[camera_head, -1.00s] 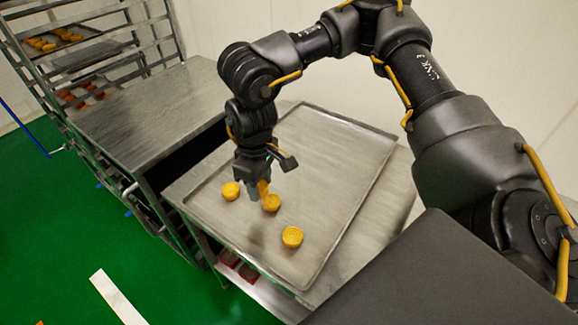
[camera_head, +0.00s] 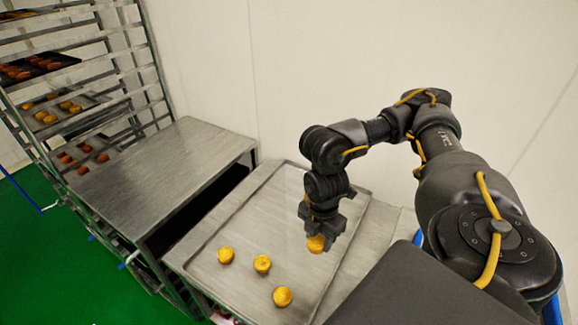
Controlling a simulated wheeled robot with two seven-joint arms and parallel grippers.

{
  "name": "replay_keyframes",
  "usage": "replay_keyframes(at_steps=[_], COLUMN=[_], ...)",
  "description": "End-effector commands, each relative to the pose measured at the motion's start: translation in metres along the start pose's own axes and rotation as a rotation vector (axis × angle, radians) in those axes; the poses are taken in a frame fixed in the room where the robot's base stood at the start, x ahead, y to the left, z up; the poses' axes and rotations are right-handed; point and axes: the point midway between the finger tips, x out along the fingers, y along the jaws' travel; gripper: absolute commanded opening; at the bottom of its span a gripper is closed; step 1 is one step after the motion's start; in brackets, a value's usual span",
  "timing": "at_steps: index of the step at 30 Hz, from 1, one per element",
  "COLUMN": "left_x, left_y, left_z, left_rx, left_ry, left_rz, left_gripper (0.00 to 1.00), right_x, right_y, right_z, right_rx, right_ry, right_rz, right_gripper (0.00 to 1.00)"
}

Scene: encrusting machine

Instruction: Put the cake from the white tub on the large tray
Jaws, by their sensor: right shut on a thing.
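My right gripper (camera_head: 318,236) points down over the large tray (camera_head: 268,208), towards its right side. It is shut on a yellow cake (camera_head: 316,244), whose lower part shows below the fingers. Whether this cake touches the tray is hard to tell. Three similar yellow cakes lie on the tray to the left and nearer: a left cake (camera_head: 226,255), a middle cake (camera_head: 262,264) and a front cake (camera_head: 282,296). They stand apart from each other. The white tub is not in view. My left gripper is not in view.
A bare steel table (camera_head: 165,170) stands to the left of the tray. Behind it at the left is a rack (camera_head: 125,65) with trays of yellow and reddish pieces. A white wall (camera_head: 330,60) closes the back. The far part of the large tray is clear.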

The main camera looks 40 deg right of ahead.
Motion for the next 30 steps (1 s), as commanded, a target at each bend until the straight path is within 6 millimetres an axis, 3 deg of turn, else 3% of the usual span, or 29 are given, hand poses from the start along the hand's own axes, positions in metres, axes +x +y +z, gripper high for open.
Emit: replay_keyframes(at_steps=[8,14,19,24,30], left_x=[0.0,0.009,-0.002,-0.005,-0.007], left_y=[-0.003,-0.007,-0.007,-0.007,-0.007], left_z=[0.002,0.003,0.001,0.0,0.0], left_rx=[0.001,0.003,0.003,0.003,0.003], left_ry=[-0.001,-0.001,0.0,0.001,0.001], left_rz=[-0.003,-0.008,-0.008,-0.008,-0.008], left_gripper=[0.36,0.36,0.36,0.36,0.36], right_x=[0.004,0.025,0.038,0.073,0.092], right_y=[0.003,0.042,0.081,0.104,0.119], right_z=[0.006,0.025,0.043,0.053,0.059], right_rx=[-0.028,-0.02,-0.023,-0.026,-0.029], right_ry=[0.0,0.0,-0.002,-0.001,0.001], right_rz=[0.0,-0.003,-0.002,-0.004,-0.002], right_gripper=[0.21,0.21,0.21,0.21,0.21])
